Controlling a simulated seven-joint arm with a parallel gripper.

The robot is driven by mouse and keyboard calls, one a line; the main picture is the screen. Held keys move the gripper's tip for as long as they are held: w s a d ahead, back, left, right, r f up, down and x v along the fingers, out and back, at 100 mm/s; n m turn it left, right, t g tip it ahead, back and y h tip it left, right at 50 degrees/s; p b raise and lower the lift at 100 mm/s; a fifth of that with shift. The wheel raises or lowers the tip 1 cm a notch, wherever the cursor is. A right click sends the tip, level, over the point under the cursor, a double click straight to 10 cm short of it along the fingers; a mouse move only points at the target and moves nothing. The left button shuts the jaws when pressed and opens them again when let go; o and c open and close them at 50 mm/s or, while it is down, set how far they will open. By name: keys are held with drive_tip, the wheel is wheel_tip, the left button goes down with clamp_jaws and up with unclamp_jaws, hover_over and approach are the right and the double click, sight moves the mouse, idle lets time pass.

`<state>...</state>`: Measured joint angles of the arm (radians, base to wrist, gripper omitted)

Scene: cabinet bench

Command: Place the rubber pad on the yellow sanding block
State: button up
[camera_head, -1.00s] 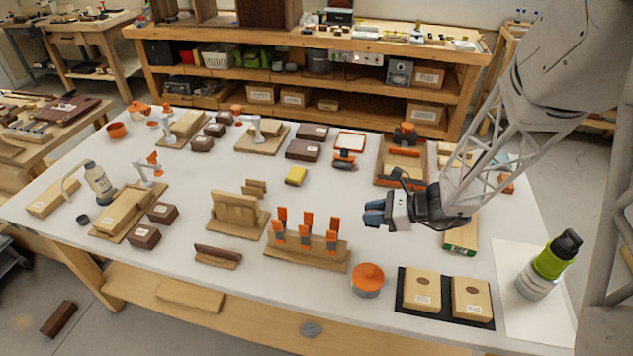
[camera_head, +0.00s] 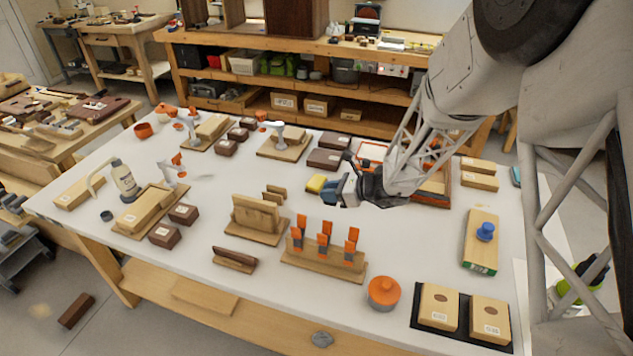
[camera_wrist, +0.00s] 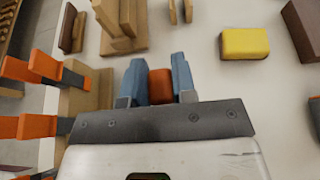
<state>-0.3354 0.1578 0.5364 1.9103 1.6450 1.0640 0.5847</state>
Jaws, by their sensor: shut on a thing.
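The yellow sanding block (camera_head: 315,183) lies on the white bench top. It also shows in the wrist view (camera_wrist: 245,43), up and to the right of my fingers and apart from them. My gripper (camera_head: 338,190) is above the bench, beside the block in the head view and partly overlapping it there. In the wrist view, its blue fingers (camera_wrist: 159,76) are shut on a small reddish-brown piece, which I take to be the rubber pad (camera_wrist: 161,86). The pad is hidden in the head view.
A wooden rack with orange-handled tools (camera_head: 323,259) and an upright wooden block stand (camera_head: 257,218) are in front of my gripper. Dark brown blocks (camera_head: 325,158) lie behind the yellow block. An orange-topped round container (camera_head: 383,293) sits near the front edge.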

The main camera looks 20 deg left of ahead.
drive_tip(key=shift+w+a, duration=0.1)
drive_tip(key=shift+a, duration=0.4)
drive_tip(key=shift+w, duration=0.1)
hover_over(315, 181)
drive_tip(key=shift+w+f, duration=0.1)
drive_tip(key=shift+f, duration=0.7)
drive_tip(key=shift+f, duration=1.75)
drive_tip(key=shift+f, duration=0.1)
drive_tip(key=o, duration=0.9)
